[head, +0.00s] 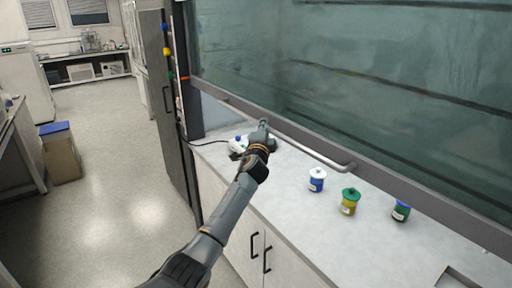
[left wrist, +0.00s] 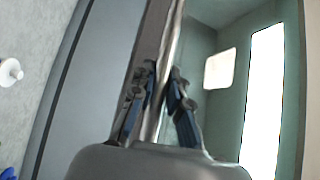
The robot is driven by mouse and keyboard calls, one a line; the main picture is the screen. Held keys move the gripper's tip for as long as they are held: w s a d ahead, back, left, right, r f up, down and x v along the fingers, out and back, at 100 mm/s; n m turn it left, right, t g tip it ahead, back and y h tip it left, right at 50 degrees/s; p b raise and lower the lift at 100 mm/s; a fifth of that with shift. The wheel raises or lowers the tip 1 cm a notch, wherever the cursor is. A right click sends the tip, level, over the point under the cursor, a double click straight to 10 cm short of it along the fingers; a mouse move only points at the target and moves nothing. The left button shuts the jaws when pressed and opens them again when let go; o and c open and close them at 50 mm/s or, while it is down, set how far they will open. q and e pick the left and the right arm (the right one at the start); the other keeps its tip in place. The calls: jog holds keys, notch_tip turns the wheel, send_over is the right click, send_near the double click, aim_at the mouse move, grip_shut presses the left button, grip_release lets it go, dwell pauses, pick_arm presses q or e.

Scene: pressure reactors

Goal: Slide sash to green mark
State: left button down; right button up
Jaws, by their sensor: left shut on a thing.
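The sash (head: 330,75) is a large tinted glass pane with a grey bottom rail (head: 420,194). A metal bar handle (head: 315,152) runs along the rail. The sash's lower edge is above the worktop, leaving a gap. My left gripper (head: 263,124) is at the handle, left of its middle. In the left wrist view my left gripper (left wrist: 160,100) has its fingers on both sides of the bar (left wrist: 172,40), shut on it. An orange mark (head: 185,76) shows on the dark left post. I cannot make out a green mark for certain. My right gripper is not in view.
On the worktop (head: 290,195) stand a white-lidded blue jar (head: 317,179), a green-lidded yellow jar (head: 349,201) and a dark green jar (head: 401,211). A white device (head: 238,145) with a cable sits behind my gripper. Blue, yellow and green knobs (head: 170,76) line the left side.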

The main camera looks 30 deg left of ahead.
aim_at(265, 111)
pick_arm(q)
notch_tip(265, 111, up, 6)
jog(key=shift+f+p, duration=0.25)
jog(key=shift+p, duration=0.8)
notch_tip(265, 111, up, 2)
jog(key=shift+p, duration=0.85)
jog(key=c, duration=1.3)
grip_release()
jog(key=shift+s, duration=0.1)
jog(key=v, duration=1.2)
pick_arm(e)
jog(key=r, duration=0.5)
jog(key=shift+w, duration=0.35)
